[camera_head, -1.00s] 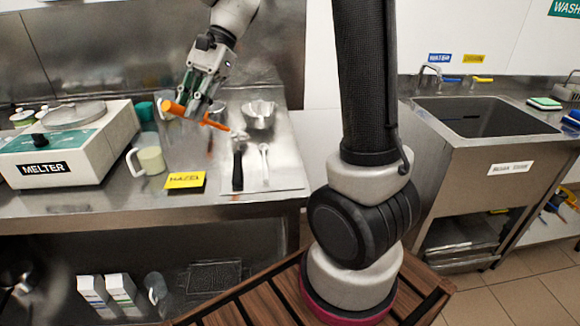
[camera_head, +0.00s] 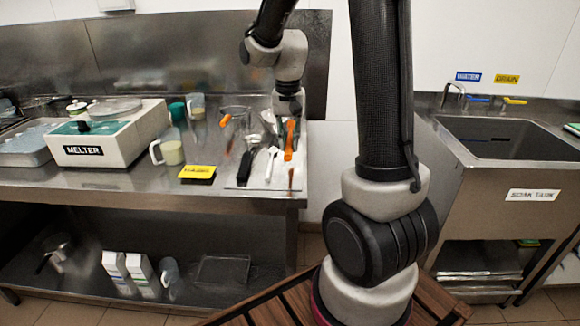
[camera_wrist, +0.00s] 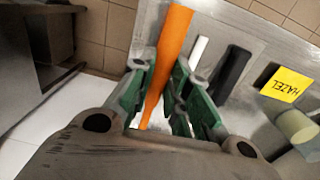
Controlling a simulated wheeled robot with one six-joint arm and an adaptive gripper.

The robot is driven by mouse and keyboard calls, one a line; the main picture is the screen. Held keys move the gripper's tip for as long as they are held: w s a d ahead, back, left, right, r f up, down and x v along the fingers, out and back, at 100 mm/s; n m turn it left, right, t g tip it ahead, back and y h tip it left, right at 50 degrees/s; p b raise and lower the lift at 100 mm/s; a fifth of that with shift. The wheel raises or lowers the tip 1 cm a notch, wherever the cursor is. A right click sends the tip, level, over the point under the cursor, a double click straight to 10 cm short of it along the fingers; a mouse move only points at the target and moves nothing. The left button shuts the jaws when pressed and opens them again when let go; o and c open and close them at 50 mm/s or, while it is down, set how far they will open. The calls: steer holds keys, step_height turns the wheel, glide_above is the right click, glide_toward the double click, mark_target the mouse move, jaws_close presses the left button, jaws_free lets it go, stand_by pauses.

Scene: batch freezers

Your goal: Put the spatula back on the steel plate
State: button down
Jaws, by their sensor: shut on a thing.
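The spatula shows as an orange bar (camera_head: 290,142) in the head view, under my gripper (camera_head: 288,112). In the wrist view the orange spatula (camera_wrist: 167,55) runs between the green-sided fingers of my gripper (camera_wrist: 160,90), which is shut on it. The steel plate (camera_head: 262,184) lies on the counter at its right end. The spatula is over the right part of the plate; I cannot tell whether it touches it. A black-handled tool (camera_head: 245,166) and a white-handled tool (camera_head: 271,165) lie on the plate, left of the spatula.
A yellow HAZEL card (camera_head: 197,172), a cream-filled jug (camera_head: 170,150) and the melter (camera_head: 105,140) stand to the left. Another orange item (camera_head: 226,120) is behind the black tool. The counter ends just right of the plate. A sink (camera_head: 500,140) is farther right.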

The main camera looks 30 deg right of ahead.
mark_target(289, 174)
step_height(289, 174, down, 8)
steer(key=shift+f, duration=0.2)
steer(key=shift+f, duration=0.1)
steer(key=c, duration=1.4)
jaws_free()
steer(key=shift+o, duration=0.2)
step_height(289, 174, up, 12)
steer(key=shift+f, duration=0.1)
steer(key=s+a+r+n+t, duration=0.1)
steer(key=s+r+n+t, duration=0.1)
steer(key=s, duration=0.8)
steer(key=s+a+r+n+t, duration=0.1)
steer(key=s+r+n, duration=0.3)
steer(key=s, duration=0.5)
step_height(289, 174, up, 3)
steer(key=shift+s+f+n+t, duration=0.1)
steer(key=shift+s+n+t, duration=0.3)
steer(key=shift+t, duration=0.4)
